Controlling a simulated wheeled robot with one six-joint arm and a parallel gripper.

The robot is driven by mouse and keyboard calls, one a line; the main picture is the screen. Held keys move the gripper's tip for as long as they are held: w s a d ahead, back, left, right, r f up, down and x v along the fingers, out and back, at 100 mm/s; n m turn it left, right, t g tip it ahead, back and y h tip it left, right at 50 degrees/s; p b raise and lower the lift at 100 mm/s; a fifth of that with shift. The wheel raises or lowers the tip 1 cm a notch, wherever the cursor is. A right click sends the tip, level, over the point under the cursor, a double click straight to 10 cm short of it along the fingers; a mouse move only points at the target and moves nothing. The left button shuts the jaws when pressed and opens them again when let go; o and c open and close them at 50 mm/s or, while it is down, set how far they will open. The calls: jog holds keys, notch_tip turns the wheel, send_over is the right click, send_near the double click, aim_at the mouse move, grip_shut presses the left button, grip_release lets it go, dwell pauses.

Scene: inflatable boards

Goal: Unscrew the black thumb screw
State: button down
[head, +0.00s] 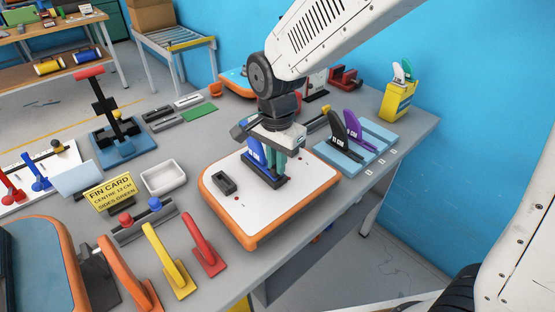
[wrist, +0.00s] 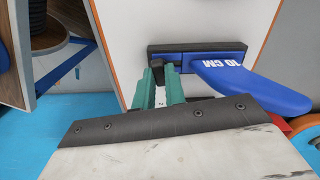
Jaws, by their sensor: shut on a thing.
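A white board with an orange rim (head: 252,222) lies on the grey table. A long black fin box (head: 268,181) is fixed on it and also shows in the wrist view (wrist: 215,51). A blue fin marked 10 CM (wrist: 250,84) stands at the box, partly behind my gripper in the head view (head: 254,152). My gripper (head: 279,163) points down over the box. In the wrist view its green fingers (wrist: 159,92) are closed around the black thumb screw (wrist: 167,70) at one end of the box. The fingers hide most of the screw.
A small empty black box (head: 224,183) is on the same board. A white tray (head: 164,178) and yellow fin card (head: 108,193) are to the left. A blue rack (head: 352,157) with black and purple fins stands right. Red, yellow and orange fins stand at the front.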

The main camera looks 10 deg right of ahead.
jog(key=shift+n, duration=0.7)
jog(key=shift+n, duration=1.8)
jog(key=n, duration=0.3)
jog(key=shift+n, duration=0.3)
jog(key=n, duration=0.2)
jog(key=shift+n, duration=0.4)
